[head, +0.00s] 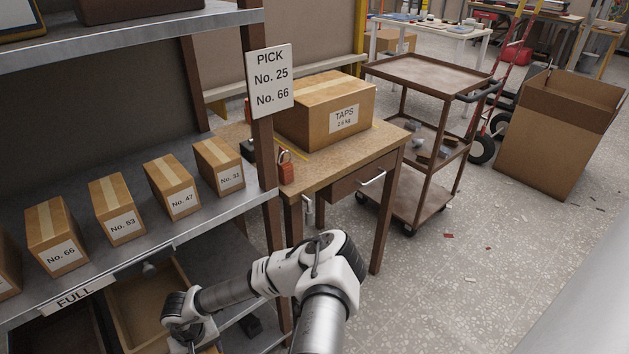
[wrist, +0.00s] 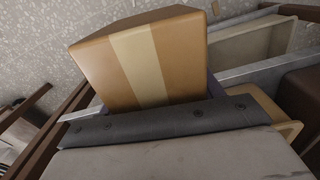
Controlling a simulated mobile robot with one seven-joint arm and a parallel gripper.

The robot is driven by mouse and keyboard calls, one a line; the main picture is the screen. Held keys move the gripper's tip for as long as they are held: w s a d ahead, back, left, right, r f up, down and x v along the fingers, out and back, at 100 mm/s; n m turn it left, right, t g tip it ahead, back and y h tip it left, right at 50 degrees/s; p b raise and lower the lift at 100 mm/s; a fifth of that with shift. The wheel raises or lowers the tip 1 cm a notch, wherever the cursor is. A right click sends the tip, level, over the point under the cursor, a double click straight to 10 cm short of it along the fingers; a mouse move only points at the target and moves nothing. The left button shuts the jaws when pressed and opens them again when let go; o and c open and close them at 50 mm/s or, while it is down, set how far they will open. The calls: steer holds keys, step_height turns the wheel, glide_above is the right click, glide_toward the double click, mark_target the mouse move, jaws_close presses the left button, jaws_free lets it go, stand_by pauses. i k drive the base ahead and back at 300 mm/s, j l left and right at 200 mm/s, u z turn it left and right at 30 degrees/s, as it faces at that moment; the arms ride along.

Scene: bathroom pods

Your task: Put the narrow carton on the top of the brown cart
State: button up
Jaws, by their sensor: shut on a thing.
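My gripper (wrist: 160,120) is shut on a brown carton (wrist: 140,68) with a pale tape strip, seen close up in the wrist view. Its label does not show, so I cannot tell its number. In the head view my arm reaches down to the lower left, where my gripper is mostly cut off by the bottom edge. The brown cart (head: 427,74) stands at the upper middle right, beyond the wooden table. Its tray-like top is empty, with a raised rim. Small grey pieces lie on its middle shelf.
The wooden table (head: 375,150) bears a large TAPS carton (head: 325,110) and a red padlock (head: 286,166). Several numbered cartons (head: 118,209) stand on the left metal shelf. A big open box (head: 555,130) stands right of the cart. The floor in front is mostly clear.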

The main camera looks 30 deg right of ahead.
mark_target(427, 81)
steer(key=l+z, duration=0.35)
steer(key=i+l+z, duration=0.15)
steer(key=l+z, duration=0.15)
steer(key=i+l+z, duration=0.15)
steer(key=l, duration=0.25)
steer(key=i+l+z, duration=0.15)
steer(key=l, duration=0.3)
steer(key=i+l, duration=0.25)
steer(key=l, duration=0.15)
steer(key=i+l, duration=0.25)
steer(key=l, duration=0.15)
